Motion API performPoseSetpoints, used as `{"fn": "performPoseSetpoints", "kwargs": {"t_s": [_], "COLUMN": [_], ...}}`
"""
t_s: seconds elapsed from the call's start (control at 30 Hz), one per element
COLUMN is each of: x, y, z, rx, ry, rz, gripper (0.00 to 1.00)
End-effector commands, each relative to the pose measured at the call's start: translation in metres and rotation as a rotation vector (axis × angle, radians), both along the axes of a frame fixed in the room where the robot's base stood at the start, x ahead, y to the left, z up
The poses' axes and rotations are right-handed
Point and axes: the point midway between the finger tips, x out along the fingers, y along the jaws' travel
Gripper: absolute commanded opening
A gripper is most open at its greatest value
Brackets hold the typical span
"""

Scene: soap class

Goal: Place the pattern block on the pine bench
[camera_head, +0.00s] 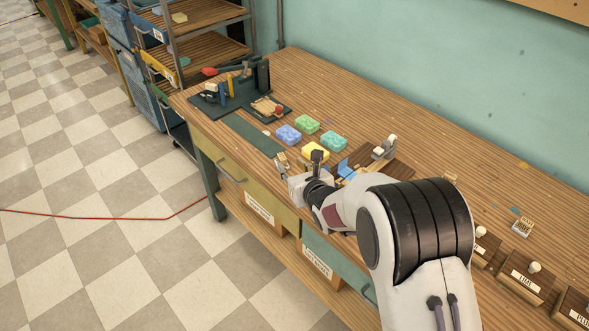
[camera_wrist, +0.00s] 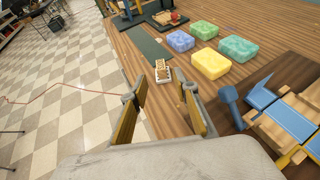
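The wood-striped bench (camera_head: 420,155) runs along the teal wall in the head view. A small wooden block with a pale base (camera_wrist: 162,74) sits on the bench top between the dark green strip and the near edge in the wrist view; it is probably the pattern block, but I cannot be sure. My gripper (camera_wrist: 158,97) is open in the wrist view, its two yellow-padded fingers apart with nothing between them. The small block lies just beyond the fingertips. In the head view my gripper (camera_head: 293,168) is over the front part of the bench, partly hidden by my wrist.
Blue (camera_head: 288,135), green (camera_head: 306,124), teal (camera_head: 333,140) and yellow (camera_head: 315,152) soap bars lie behind my gripper. A dark green strip (camera_head: 252,134) is left. Blue-and-wood tools (camera_wrist: 285,115) crowd the right. Labelled boxes (camera_head: 526,284) stand at front right.

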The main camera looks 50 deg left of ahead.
Motion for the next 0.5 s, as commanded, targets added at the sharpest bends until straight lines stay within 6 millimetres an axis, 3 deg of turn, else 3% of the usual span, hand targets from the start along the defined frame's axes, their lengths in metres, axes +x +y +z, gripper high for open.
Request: {"fn": "performPoseSetpoints", "kwargs": {"t_s": [0.5], "x": [-0.005], "y": [-0.013], "z": [0.006], "rx": [0.0], "ry": [0.0], "rz": [0.0], "gripper": [0.3]}}
